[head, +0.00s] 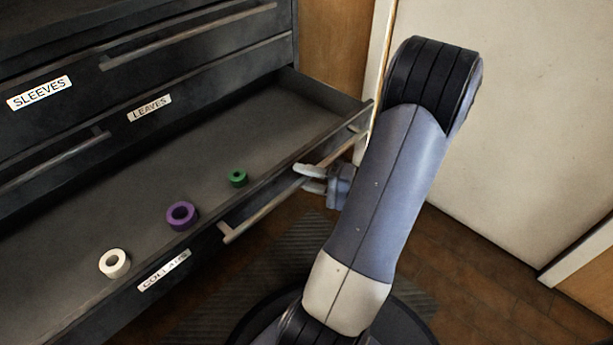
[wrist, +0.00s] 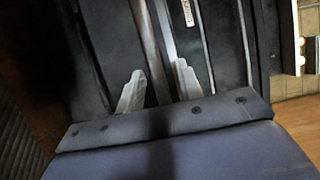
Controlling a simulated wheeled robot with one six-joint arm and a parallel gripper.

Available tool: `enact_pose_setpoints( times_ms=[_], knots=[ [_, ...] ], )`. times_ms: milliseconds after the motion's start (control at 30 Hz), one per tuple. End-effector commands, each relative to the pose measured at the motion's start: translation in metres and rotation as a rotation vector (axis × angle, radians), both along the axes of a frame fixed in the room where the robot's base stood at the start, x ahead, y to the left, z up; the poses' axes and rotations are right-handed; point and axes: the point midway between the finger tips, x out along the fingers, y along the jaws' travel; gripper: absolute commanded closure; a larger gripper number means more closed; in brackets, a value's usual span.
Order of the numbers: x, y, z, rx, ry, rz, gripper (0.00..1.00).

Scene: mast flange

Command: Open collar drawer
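The collar drawer (head: 110,225) is pulled out far, its inside in plain view. Its front carries a label reading COLLARS (head: 164,270), partly blurred. Inside lie a white ring (head: 114,263), a purple ring (head: 182,215) and a green ring (head: 238,178). A long bar handle (head: 262,213) runs along the drawer front. My gripper (head: 306,177) is at the right part of this handle, fingers pointing toward the drawer front. In the wrist view, my gripper (wrist: 158,82) has its two fingers apart, with a bar running between them; I see no firm contact.
Shut drawers labelled SLEEVES (head: 40,92) and LEAVES (head: 150,107) with bar handles are above the open one. A pale door or panel (head: 530,110) stands at the right. A dark ribbed mat (head: 300,245) lies on the brown floor below the drawer.

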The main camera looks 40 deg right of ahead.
Motion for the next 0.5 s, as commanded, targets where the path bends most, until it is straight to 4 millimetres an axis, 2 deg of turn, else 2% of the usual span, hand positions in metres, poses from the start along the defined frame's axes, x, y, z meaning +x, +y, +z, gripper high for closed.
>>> enact_pose_setpoints(
  times_ms=[167,500],
  knots=[
    [-0.008,-0.004,0.001,0.000,0.000,-0.003,0.65],
    [-0.059,-0.028,0.002,0.000,-0.001,-0.006,0.65]
  ],
)
